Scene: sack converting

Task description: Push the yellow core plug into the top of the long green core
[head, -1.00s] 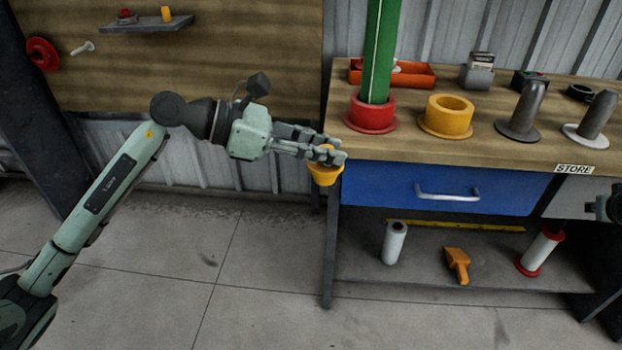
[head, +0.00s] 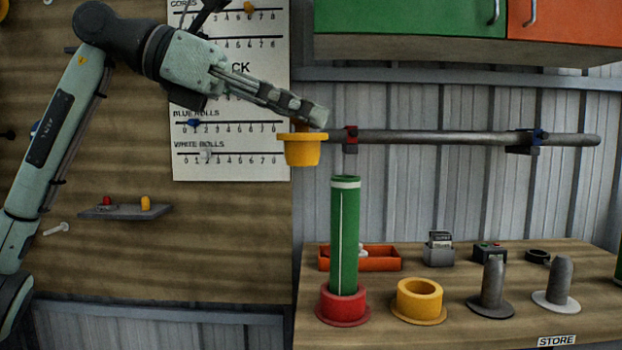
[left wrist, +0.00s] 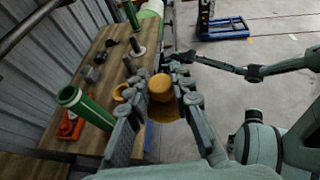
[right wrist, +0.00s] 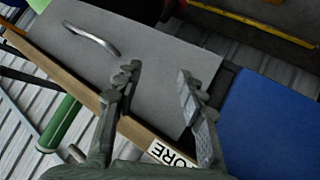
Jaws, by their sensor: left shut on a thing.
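The yellow core plug (head: 303,150) is held in my left gripper (head: 318,120), up in the air and a little left of and above the long green core. In the left wrist view the plug (left wrist: 163,88) sits between the two fingers (left wrist: 165,92). The long green core (head: 344,235) stands upright in a red ring holder on the bench, its top open. It also shows in the left wrist view (left wrist: 88,108) and, in part, in the right wrist view (right wrist: 60,122). My right gripper (right wrist: 158,85) is open and empty above the bench front; the head view does not show it.
A yellow ring holder (head: 420,300) stands right of the red holder (head: 343,308). Two grey posts (head: 494,283) and an orange tray (head: 382,262) are on the bench. A grey horizontal bar (head: 470,138) runs behind the core top. A wall chart (head: 230,160) hangs at left.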

